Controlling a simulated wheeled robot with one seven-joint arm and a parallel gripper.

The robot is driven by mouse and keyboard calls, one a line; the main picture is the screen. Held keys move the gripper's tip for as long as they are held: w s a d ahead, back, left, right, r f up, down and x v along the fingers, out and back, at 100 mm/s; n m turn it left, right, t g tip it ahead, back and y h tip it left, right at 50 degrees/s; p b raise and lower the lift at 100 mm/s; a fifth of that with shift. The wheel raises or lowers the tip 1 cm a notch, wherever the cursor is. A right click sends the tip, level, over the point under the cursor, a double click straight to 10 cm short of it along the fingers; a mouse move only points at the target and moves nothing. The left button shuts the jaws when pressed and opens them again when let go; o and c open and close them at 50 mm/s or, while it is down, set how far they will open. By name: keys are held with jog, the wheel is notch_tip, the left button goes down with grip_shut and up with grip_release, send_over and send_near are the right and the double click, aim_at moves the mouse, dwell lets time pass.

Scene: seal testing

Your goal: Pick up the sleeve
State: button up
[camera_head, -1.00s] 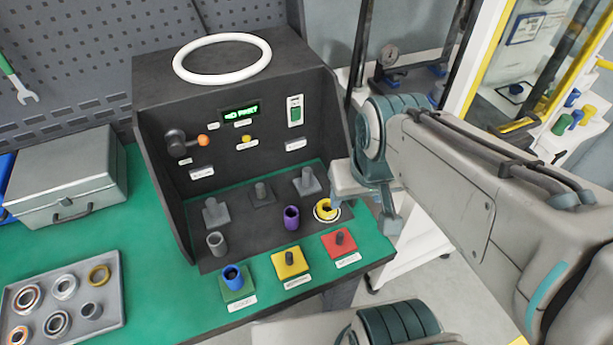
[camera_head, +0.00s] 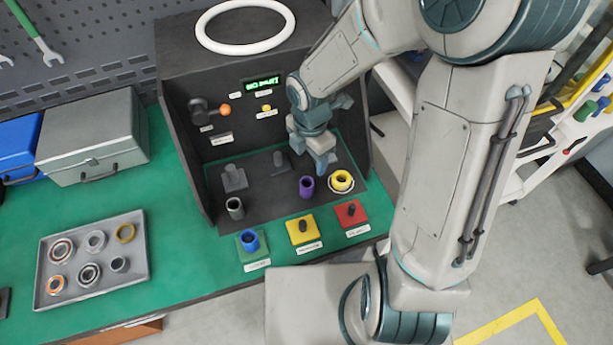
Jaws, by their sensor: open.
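Several small sleeves stand at the test box (camera_head: 270,205). A grey sleeve (camera_head: 235,209) is at its left and a purple sleeve (camera_head: 306,187) right of the middle. A yellow sleeve (camera_head: 341,178) stands with a white ring around its base. A blue sleeve (camera_head: 250,242) stands on the green pad (camera_head: 245,257) in front. I cannot tell which one is the task's sleeve. My gripper (camera_head: 322,167) is open and points down inside the box, above and just behind the purple and yellow sleeves. It looks empty and apart from them. It hides the right rear post.
A yellow pad (camera_head: 312,239) and a red pad (camera_head: 360,222), each with a dark peg, stand in front. The box has a back panel and left wall, with a large white ring (camera_head: 241,30) on top. A tray (camera_head: 54,300) of rings lies left on the green bench.

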jog(key=b, duration=0.1)
send_over(308, 183)
jog(key=s, duration=0.2)
notch_tip(308, 183, down, 9)
jog(key=shift+n, duration=0.4)
jog(key=shift+w+f, duration=0.2)
jog(key=shift+f, duration=1.1)
jog(key=shift+w+f, duration=0.15)
jog(key=shift+f, duration=1.15)
jog(key=c, duration=1.2)
